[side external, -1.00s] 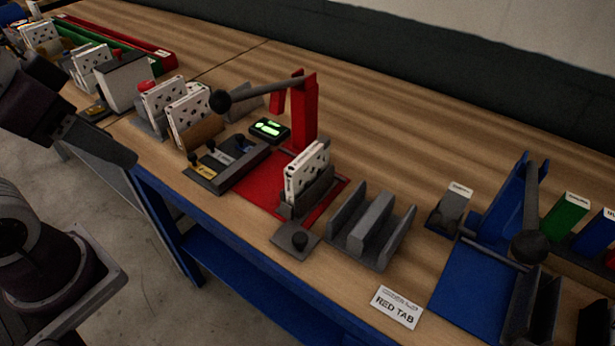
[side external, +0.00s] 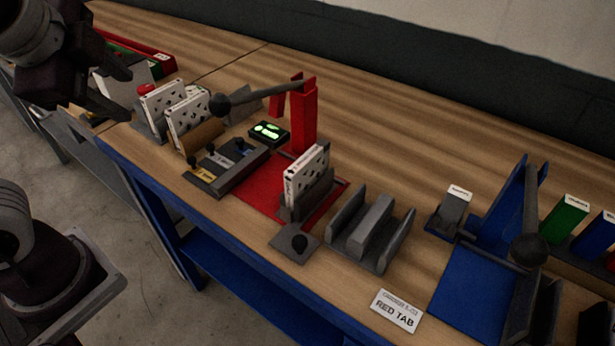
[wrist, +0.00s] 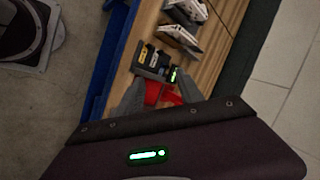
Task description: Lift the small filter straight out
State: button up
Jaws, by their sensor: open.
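White filters with black dots stand upright on the bench. One filter (side external: 306,172) sits in a grey holder (side external: 312,205) on the red station. I cannot tell by size which is the small filter. My gripper (side external: 122,92) is open and empty at the upper left, apart from the filters. In the wrist view, its fingers (wrist: 171,100) spread with the red station between them, and white filters (wrist: 182,36) show beyond.
A red lever post (side external: 304,115) with a black-knobbed arm rises behind the station. A grey switch box (side external: 228,165) and a small green display (side external: 268,133) stand beside it. An empty grey double-slot holder (side external: 372,228) and a blue station (side external: 470,290) are to the right.

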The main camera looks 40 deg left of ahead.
aim_at(313, 157)
jog(key=w+d+m+t, duration=0.1)
jog(key=w+m, duration=0.2)
jog(key=m, duration=0.2)
jog(key=w+d+m+t, duration=0.2)
jog(key=w+m, duration=0.2)
jog(key=m, duration=0.1)
jog(key=w+d+r+m+t, duration=0.1)
jog(key=w+d+m, duration=0.1)
jog(key=w+m, duration=0.1)
jog(key=shift+w+d+r+m, duration=0.1)
jog(key=shift+w+d+m, duration=0.15)
jog(key=shift+m, duration=0.65)
jog(key=w+d+f+m+t+h, duration=0.2)
jog(key=w+d+m+t+h, duration=0.15)
jog(key=d+m, duration=0.85)
jog(key=shift+n, duration=0.3)
jog(key=f, duration=0.9)
jog(key=w+a+f, duration=0.1)
jog(key=f, duration=0.4)
jog(key=shift+f, duration=0.3)
jog(key=x, duration=0.6)
jog(key=shift+d+f, duration=0.25)
jog(key=shift+f, duration=0.1)
jog(key=shift+w+f, duration=0.15)
jog(key=shift+w, duration=0.2)
grip_shut()
